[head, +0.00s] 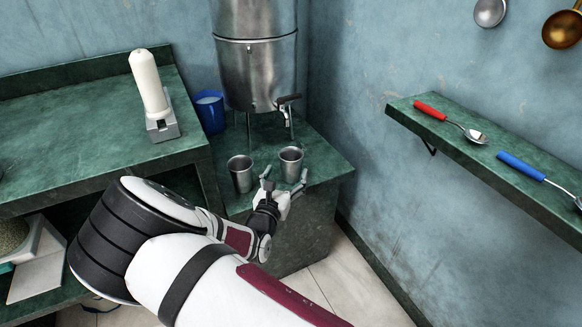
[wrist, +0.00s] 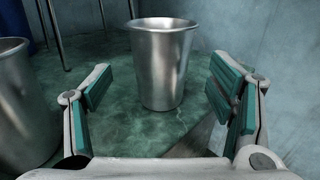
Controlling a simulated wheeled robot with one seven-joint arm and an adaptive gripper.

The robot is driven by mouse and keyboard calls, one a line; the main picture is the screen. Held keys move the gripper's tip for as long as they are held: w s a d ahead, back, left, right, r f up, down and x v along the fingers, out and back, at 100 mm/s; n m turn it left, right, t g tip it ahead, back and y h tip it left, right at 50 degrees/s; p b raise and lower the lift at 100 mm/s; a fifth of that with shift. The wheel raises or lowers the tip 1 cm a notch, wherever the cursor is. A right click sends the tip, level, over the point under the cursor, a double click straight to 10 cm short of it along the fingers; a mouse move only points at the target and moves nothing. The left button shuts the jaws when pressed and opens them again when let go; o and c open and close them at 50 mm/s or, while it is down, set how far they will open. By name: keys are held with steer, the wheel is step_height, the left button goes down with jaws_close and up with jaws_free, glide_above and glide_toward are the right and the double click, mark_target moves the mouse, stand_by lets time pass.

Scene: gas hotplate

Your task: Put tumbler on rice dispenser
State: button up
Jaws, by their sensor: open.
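A metal tumbler (head: 291,160) stands upright on the low green counter, below the tap of a large metal urn. My gripper (head: 286,182) is open just in front of it. In the wrist view the tumbler (wrist: 163,70) stands just beyond and between the spread fingers, not held. A second, similar tumbler (head: 240,175) stands upright to its left; it also shows at the left edge of the wrist view (wrist: 22,105), outside the left finger. A white unit with brown grain (head: 12,238), possibly the rice dispenser, is partly visible on a lower shelf at the far left.
The metal urn (head: 255,60) stands on thin legs behind the tumblers. A blue cup (head: 209,113) is left of it. A white cylinder on a grey base (head: 150,85) stands on the higher counter.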

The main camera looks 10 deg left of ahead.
steer(key=w+b, duration=0.1)
steer(key=w, duration=0.1)
steer(key=w+d+b, duration=0.1)
steer(key=w, duration=0.1)
steer(key=shift+w+r, duration=0.1)
steer(key=shift+w, duration=0.3)
steer(key=c, duration=1.4)
steer(key=shift+r, duration=0.1)
